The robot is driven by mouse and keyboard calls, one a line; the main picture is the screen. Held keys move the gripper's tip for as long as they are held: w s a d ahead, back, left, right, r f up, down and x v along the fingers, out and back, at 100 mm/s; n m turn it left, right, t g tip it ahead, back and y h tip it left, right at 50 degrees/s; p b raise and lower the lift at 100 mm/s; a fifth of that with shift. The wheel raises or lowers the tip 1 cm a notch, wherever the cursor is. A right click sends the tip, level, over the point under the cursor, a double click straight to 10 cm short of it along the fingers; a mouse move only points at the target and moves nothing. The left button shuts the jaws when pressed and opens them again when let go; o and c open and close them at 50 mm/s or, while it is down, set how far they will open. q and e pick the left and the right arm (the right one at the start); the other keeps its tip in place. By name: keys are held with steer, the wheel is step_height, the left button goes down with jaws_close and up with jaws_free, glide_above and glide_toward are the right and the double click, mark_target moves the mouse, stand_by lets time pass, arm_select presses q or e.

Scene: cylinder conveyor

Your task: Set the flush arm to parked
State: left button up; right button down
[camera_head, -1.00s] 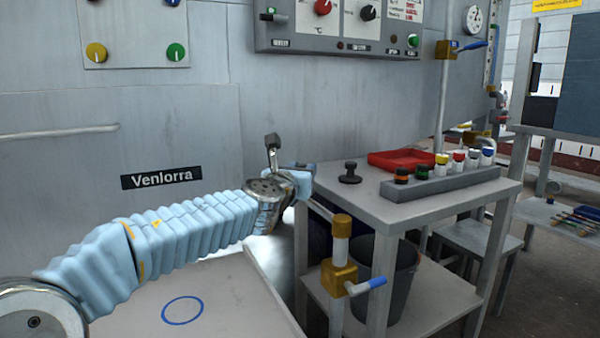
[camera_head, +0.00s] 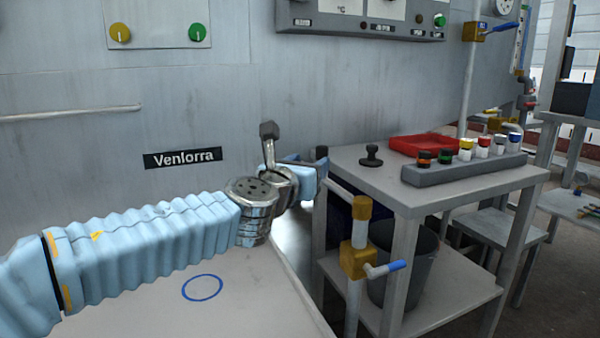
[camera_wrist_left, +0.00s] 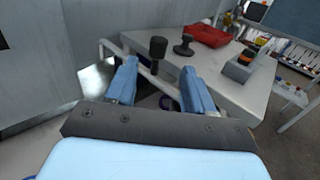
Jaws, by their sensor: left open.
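No readable label marks the flush arm. A brass valve with a blue lever (camera_head: 383,269) stands on a post in front of the table, its lever pointing right. A second brass valve with a blue lever (camera_head: 498,28) is on the upright pipe at the back right. My left gripper (camera_head: 318,178) is open by the table's left edge, above and left of the near valve. In the left wrist view, a dark knob on a stem (camera_wrist_left: 158,47) shows beyond and between the blue fingers (camera_wrist_left: 160,88), apart from them. My right gripper is out of view.
The table (camera_head: 440,195) holds a black-handled stamp-like piece (camera_head: 371,155), a red tray (camera_head: 420,146) and a grey rack (camera_head: 465,172) with several coloured caps. A dark bin (camera_head: 405,280) is under it. A pale surface with a blue ring (camera_head: 202,287) lies below my arm.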

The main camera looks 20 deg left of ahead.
arm_select(q)
steer(key=s, duration=0.4)
steer(key=shift+a, duration=0.15)
